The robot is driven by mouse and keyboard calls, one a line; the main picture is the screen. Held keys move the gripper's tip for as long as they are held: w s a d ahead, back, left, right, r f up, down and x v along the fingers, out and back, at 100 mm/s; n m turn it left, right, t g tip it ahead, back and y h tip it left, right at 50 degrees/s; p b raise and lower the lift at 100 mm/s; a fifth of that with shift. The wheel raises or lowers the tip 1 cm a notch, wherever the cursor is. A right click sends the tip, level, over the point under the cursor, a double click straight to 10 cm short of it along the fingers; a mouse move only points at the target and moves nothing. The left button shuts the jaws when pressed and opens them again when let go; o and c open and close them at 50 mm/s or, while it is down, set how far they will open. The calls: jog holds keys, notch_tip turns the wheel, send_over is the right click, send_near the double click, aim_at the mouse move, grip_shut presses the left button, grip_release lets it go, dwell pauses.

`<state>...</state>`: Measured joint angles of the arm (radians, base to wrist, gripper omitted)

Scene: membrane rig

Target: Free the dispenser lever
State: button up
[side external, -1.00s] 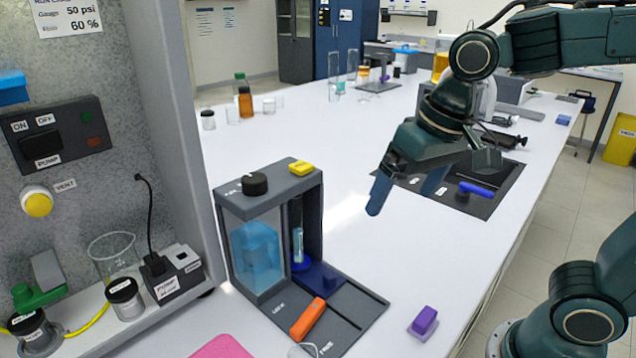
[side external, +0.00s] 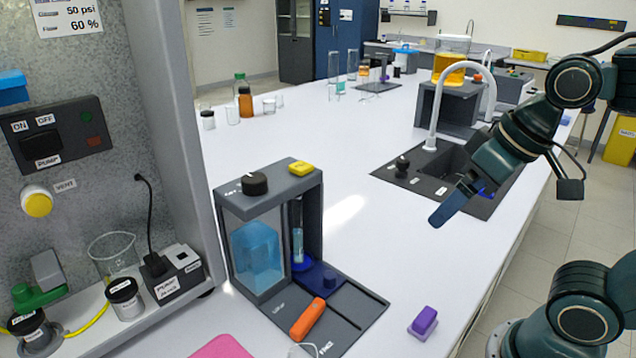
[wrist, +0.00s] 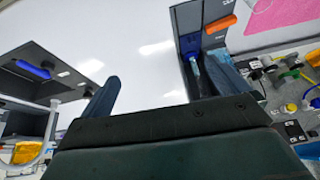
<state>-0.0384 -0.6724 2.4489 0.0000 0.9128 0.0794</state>
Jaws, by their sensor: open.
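The dispenser (side external: 314,215) stands on the bench with a blue container (side external: 257,258) behind its clear side, a black knob (side external: 254,184) and a yellow block (side external: 301,168) on top. Its orange lever (side external: 307,318) lies on the dark base plate (side external: 355,311), between small labels that seem to read LOCK and FREE; I cannot tell which setting it is in. The lever (wrist: 221,24) also shows at the top of the wrist view. My gripper (side external: 446,212) is open and empty, above the bench well right of the dispenser. Its two fingers (wrist: 164,84) are apart in the wrist view.
A purple block (side external: 423,322) sits right of the base plate. A sink (side external: 455,165) with a tall tap lies behind my gripper. The pump panel (side external: 58,135) and bottles are at left. The bench between gripper and dispenser is clear.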

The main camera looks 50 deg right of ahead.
jog(key=shift+s+d, duration=0.1)
jog(key=shift+s, duration=0.15)
jog(key=shift+c, duration=0.4)
jog(key=shift+w, duration=0.1)
jog(key=c, duration=0.7)
jog(key=shift+w, duration=0.15)
jog(key=c, duration=0.4)
jog(key=shift+w+a+m, duration=0.3)
jog(key=shift+a+m, duration=0.05)
jog(key=shift+m, duration=0.05)
jog(key=shift+c, duration=0.5)
jog(key=w+a+f+m+g, duration=0.2)
jog(key=w+a+m, duration=0.4)
jog(key=a, duration=0.3)
jog(key=w+a+f+m+g, duration=0.3)
jog(key=w+a+m, duration=0.4)
jog(key=a, duration=0.3)
jog(key=shift+w+a+f+m, duration=0.15)
jog(key=shift+a+f+m, duration=0.15)
jog(key=shift+f+m, duration=0.55)
